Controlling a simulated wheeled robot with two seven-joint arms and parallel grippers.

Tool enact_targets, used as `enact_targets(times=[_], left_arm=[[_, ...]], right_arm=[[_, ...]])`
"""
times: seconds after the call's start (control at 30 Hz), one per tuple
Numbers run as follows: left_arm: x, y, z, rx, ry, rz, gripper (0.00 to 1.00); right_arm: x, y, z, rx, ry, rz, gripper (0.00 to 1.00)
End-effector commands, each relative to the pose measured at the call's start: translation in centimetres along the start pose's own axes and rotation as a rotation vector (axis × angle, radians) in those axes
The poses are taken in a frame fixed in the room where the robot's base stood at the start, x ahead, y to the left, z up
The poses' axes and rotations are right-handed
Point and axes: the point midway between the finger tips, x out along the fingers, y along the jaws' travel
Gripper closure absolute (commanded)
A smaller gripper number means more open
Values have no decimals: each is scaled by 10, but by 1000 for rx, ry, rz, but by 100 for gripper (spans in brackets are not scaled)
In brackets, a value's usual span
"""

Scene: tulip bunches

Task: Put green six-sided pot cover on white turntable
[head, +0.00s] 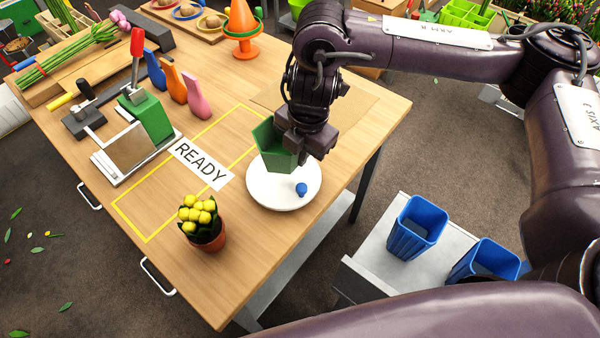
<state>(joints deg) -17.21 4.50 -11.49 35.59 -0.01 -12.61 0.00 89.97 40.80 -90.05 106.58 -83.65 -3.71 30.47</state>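The green six-sided pot cover (271,146) is at the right gripper (296,152), over the back left part of the white turntable (284,190). The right gripper comes down from above, with the cover's right wall at its fingers, and appears shut on that wall. I cannot tell whether the cover's base touches the turntable or hangs just above it. The turntable lies flat near the table's right edge and has a small blue knob (301,189) on its front right. My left gripper is not in view.
A potted yellow plant (203,225) stands front left of the turntable. A READY label (201,164) and yellow outline lie to the left. Blue, orange and pink bottle-like pieces (196,97) stand behind. Blue bins (417,228) sit on a lower grey surface at right.

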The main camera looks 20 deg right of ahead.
Motion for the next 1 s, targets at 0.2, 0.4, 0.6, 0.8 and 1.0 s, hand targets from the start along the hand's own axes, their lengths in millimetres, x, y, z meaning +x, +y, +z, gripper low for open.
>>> enact_targets(times=[0.2, 0.4, 0.6, 0.8, 1.0], left_arm=[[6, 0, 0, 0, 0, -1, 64], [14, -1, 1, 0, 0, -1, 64], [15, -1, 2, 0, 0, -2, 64], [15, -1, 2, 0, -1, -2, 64], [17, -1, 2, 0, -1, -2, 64]], right_arm=[[26, -3, 0, 0, 0, 0, 100], [54, -7, -1, 1, 2, -2, 100], [63, -8, 0, 0, -1, 1, 100], [63, -8, 0, 0, -1, 1, 100], [66, -8, 0, 0, -1, 1, 87]])
